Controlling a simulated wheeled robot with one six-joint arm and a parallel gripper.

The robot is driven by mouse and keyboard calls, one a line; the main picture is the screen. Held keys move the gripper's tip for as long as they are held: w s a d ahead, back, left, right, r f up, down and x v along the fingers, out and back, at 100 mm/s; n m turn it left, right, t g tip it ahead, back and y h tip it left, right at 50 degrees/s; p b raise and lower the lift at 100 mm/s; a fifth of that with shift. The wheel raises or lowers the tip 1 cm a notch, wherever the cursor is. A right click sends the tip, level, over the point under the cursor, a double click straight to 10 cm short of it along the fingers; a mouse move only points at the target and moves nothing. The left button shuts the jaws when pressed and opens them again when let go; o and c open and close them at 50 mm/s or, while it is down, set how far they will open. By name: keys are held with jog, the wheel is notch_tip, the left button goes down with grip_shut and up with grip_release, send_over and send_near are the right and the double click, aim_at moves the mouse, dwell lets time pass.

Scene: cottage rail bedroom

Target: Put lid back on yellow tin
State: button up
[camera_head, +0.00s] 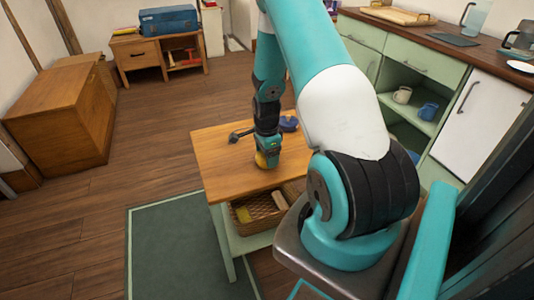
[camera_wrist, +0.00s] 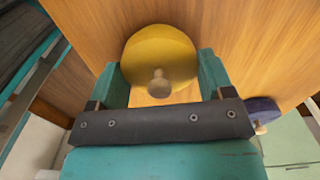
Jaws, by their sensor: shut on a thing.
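I cannot tell whether that yellow is only the lid or also the tin. No separate yellow tin shows, and whatever is under the lid is hidden.
A blue object (camera_head: 288,123) stands on the wooden table (camera_head: 215,155) behind my gripper, and a dark object (camera_head: 240,134) lies to its left. A wicker basket (camera_head: 262,208) sits on the shelf below. The table's front left is clear. A green counter (camera_head: 400,60) stands to the right.

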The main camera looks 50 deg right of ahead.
jog(key=shift+f, duration=0.1)
jog(key=o, duration=0.9)
notch_tip(320, 180, up, 18)
jog(key=p, duration=0.2)
jog(key=shift+f, duration=0.25)
